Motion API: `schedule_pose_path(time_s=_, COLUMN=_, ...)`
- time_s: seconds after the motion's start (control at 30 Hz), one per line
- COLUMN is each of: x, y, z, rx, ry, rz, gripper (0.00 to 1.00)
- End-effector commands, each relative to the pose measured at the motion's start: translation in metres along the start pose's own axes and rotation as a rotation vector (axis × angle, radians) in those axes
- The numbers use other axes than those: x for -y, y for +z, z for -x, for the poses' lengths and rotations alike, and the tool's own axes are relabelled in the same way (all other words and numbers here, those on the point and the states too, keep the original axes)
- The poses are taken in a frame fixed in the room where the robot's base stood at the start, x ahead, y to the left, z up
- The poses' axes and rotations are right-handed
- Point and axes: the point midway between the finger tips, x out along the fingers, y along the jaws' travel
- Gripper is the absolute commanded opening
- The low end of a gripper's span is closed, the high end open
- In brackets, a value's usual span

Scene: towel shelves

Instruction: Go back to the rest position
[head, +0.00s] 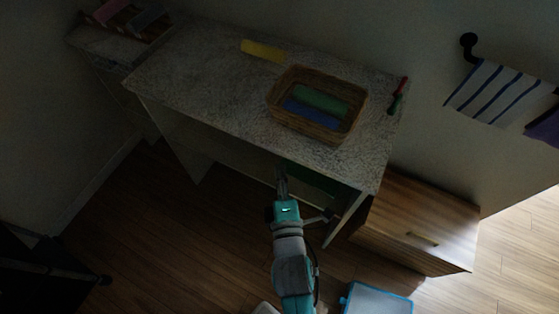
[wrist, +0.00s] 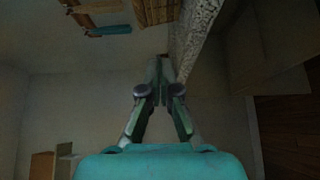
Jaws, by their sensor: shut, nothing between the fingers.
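My gripper (head: 283,188) is in front of the near edge of the stone-topped table (head: 200,85), apart from everything I can see around it. In the wrist view my gripper (wrist: 158,75) has its two fingers together at the tips, with nothing between them. The table's edge (wrist: 190,40) shows close beyond the fingertips there. My arm reaches up from the bottom of the head view.
A wicker basket (head: 273,98) holding green and blue folded cloths stands on the table. A yellow item (head: 263,51) lies behind it. A wooden cabinet (head: 420,215) stands right of the table. Striped towels (head: 500,88) hang on the wall.

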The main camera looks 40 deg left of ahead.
Motion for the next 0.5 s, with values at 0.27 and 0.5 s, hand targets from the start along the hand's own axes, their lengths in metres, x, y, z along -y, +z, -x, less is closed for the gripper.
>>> schedule_pose_path(time_s=0.27, x=-0.001, y=0.0, z=0.005, rx=0.0, ry=0.001, rz=0.001, gripper=0.0)
schedule_pose_path(time_s=0.5, x=0.011, y=0.019, z=0.023, rx=0.031, ry=-0.014, rz=-0.058, gripper=0.0)
